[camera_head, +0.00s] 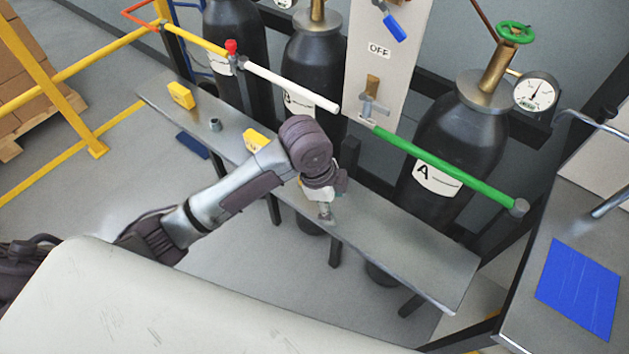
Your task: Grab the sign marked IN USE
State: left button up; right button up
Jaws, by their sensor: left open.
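Two small yellow signs stand on the narrow grey shelf (400,240). One sign (181,95) is near the shelf's far left end, and the other yellow sign (256,139) is just left of my left wrist. The marking on both is too small to read, so I cannot tell which says IN USE. My left gripper (326,212) is open and points down over the middle of the shelf, to the right of both signs. A small pale and yellowish patch shows beside the gripper, partly hidden, and I cannot tell what it is. My right gripper is not in view.
Black gas cylinders stand behind the shelf, one labelled A (437,178). A green bar (445,168) and a white bar (290,86) run above it. A small grey cylinder (214,125) stands between the signs. The shelf's right part is clear. A blue mat (582,288) lies at right.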

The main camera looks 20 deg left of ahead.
pick_arm(q)
jog(key=w+a+r+m+g+y, duration=0.1)
jog(key=w+a+r+m+y, duration=0.2)
jog(key=w+a+r+m, duration=0.35)
jog(key=shift+n, duration=0.65)
jog(key=f, duration=0.6)
jog(key=shift+w+a, duration=0.2)
jog(key=shift+w, duration=0.05)
jog(key=f+p, duration=0.1)
jog(key=f, duration=0.4)
jog(key=shift+w+f, duration=0.15)
jog(key=shift+w, duration=0.05)
grip_shut()
